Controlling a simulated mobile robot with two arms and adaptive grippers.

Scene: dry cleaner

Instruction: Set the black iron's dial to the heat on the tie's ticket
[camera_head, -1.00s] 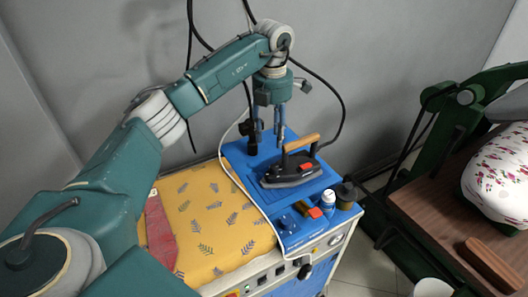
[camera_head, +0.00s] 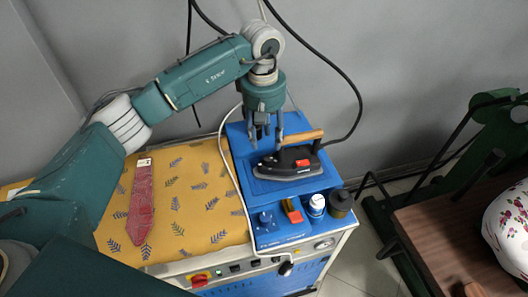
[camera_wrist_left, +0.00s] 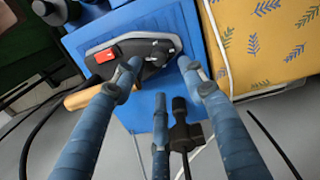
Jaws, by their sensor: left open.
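The black iron (camera_head: 288,170) rests on the blue board with its wooden handle (camera_head: 303,137) on top and a red part on its body. A red tie (camera_head: 141,205) lies on the yellow cloth; a small white ticket (camera_head: 144,162) is at its upper end, its print too small to read. My left gripper (camera_head: 264,142) is open and empty, just above the iron's left end. In the left wrist view its fingers (camera_wrist_left: 161,64) spread over the iron (camera_wrist_left: 103,67), near a small dark round part (camera_wrist_left: 163,45) that looks like the dial; its setting is unreadable.
The iron's black cable (camera_head: 357,110) loops behind. A brown table (camera_head: 450,232) stands right, beyond a floor gap.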

